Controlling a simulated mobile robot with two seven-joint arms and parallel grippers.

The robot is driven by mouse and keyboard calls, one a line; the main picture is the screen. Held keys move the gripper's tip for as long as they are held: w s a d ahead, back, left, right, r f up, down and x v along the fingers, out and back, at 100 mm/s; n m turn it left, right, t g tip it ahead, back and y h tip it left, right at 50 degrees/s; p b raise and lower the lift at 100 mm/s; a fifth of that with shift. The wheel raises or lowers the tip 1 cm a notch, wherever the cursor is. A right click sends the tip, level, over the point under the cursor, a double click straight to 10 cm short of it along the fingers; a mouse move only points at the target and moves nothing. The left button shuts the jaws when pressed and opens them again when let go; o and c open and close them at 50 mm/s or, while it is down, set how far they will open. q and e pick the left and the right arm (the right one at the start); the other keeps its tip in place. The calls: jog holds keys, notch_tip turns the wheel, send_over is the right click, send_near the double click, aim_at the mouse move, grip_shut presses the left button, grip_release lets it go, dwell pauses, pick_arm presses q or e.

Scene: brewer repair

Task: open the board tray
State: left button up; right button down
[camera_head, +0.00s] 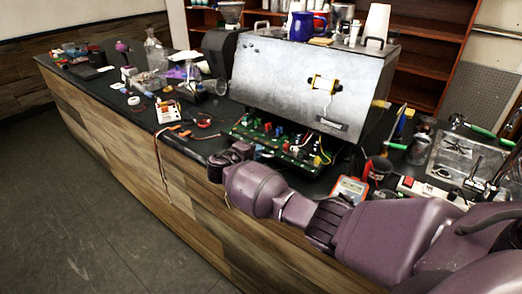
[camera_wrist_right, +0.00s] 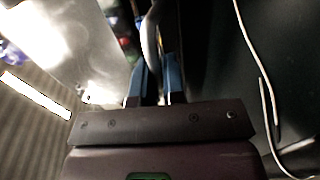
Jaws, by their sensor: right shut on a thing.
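The board tray (camera_head: 275,146) holds a green circuit board with several small coloured parts and juts out from under the front of the metal brewer (camera_head: 290,80). My right gripper (camera_head: 224,160) is at the tray's front left edge, low over the counter front. In the right wrist view its two blue fingers (camera_wrist_right: 155,82) are close together, with a pale curved piece between them. It is shut on the tray's front part; the exact contact is dark and partly hidden. My left gripper is not in view.
Left of the tray, the counter (camera_head: 215,148) carries a white module (camera_head: 167,111), loose wires and glassware. The floor (camera_head: 60,200) in front is clear.

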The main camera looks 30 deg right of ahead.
jog(key=shift+f+p+v, duration=0.25)
jog(key=shift+p+v, duration=0.1)
jog(key=shift+v, duration=0.75)
jog(key=shift+f+p+v, duration=0.2)
jog(key=shift+p+v, duration=0.1)
jog(key=shift+v, duration=0.75)
jog(key=shift+a, duration=0.1)
jog(key=c, duration=1.2)
grip_release()
jog(key=shift+c, duration=0.2)
jog(key=v, duration=1.1)
